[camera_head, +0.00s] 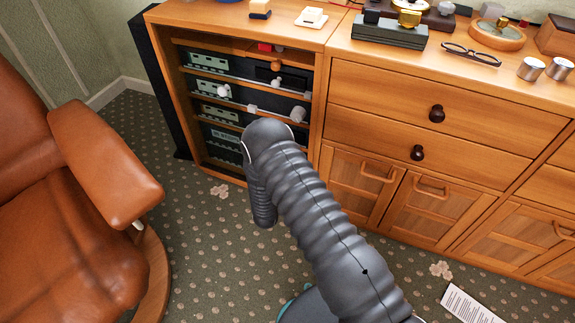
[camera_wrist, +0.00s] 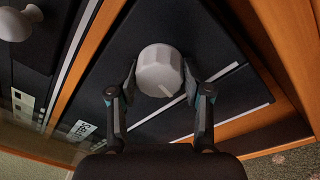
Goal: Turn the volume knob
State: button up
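A round pale grey knob with a light marker line (camera_wrist: 160,70) stands out from a dark front panel in the wrist view. My gripper (camera_wrist: 160,80) has one finger on each side of this knob, with its tips close against the sides. I cannot tell whether the fingers press on it or leave a small gap. In the head view my arm hides the gripper. There, a pale round knob (camera_head: 297,114) shows at the right of the open equipment cabinet (camera_head: 322,95). I cannot tell whether it is the knob between my fingers.
Another pale knob (camera_wrist: 18,22) is at the upper left of the wrist view. Wooden drawers (camera_head: 400,115) with dark knobs stand right of the cabinet. A brown leather armchair (camera_head: 105,165) is at the left. A paper sheet (camera_head: 468,305) lies on the patterned carpet.

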jog(key=shift+d, duration=0.2)
jog(key=shift+a, duration=0.15)
jog(key=shift+n, duration=0.3)
jog(key=n+b, duration=0.2)
jog(key=n, duration=0.1)
jog(key=shift+n, duration=0.3)
jog(key=shift+w+r+n+g+h+b, duration=0.1)
jog(key=shift+n+g+h+b, duration=0.25)
jog(key=shift+n, duration=2)
jog(key=shift+s+f+n+g+h+b, duration=0.15)
jog(key=shift+n+b, duration=0.3)
jog(key=shift+n, duration=1.95)
jog(key=shift+w+r+n+g+h+b, duration=0.2)
jog(key=shift+n+g+b, duration=0.15)
jog(key=shift+n, duration=2)
